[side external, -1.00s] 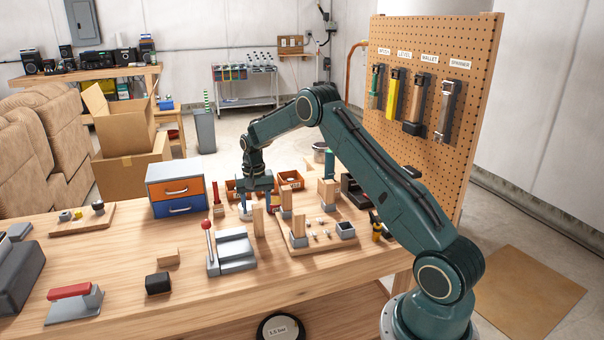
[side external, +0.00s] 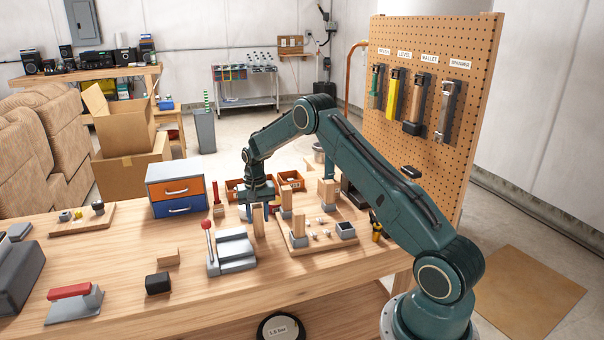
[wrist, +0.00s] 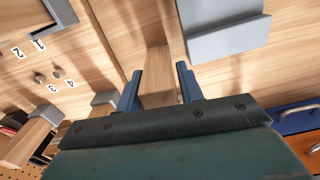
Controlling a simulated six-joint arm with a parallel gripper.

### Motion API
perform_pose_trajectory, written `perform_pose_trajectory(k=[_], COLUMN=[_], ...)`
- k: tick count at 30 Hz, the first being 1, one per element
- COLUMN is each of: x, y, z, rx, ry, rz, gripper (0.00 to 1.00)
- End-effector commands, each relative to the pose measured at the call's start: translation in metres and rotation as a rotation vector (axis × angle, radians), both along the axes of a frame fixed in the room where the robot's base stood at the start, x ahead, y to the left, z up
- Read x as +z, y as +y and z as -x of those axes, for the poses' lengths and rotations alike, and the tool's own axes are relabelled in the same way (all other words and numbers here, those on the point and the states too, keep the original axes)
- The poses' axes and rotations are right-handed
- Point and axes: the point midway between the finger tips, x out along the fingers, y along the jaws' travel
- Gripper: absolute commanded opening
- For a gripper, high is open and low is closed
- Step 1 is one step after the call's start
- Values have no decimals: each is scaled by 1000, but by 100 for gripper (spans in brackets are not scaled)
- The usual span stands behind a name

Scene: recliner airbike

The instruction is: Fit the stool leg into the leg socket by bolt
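A wooden stool leg (side external: 258,222), a plain square block, stands upright on the bench between the grey fixture and the board; it also shows in the wrist view (wrist: 156,72). My gripper (wrist: 160,85) is open, its blue fingers on either side of this leg, with a visible gap at the right finger. In the side view my gripper (side external: 261,208) is low over the leg and partly covers it. A grey open-topped box (side external: 345,230), possibly the leg socket, sits on the board's right side. Small bolt-like pieces (side external: 313,235) stand on the board.
The wooden board (side external: 310,246) carries other upright wooden legs in grey bases (side external: 298,241), close to my gripper. A grey fixture with a red-knobbed lever (side external: 232,250) stands left of the leg. A drawer box (side external: 175,190) and orange bins (side external: 291,180) are behind.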

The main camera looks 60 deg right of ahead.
Motion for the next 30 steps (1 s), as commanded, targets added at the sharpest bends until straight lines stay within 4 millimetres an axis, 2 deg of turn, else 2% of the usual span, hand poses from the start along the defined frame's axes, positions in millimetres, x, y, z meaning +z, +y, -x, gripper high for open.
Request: perform_pose_trajectory(k=[1,4,5,14,20,26,30], x=[0,0,0,1,12,36,62], y=[0,0,0,0,0,0,0], z=[0,0,0,0,-1,-1,-1], rx=[0,0,0,0,0,0,0], ry=[0,0,0,-1,-3,-4,-6], rz=[0,0,0,1,2,2,2], gripper=[27,7,6,6,6,6,6])
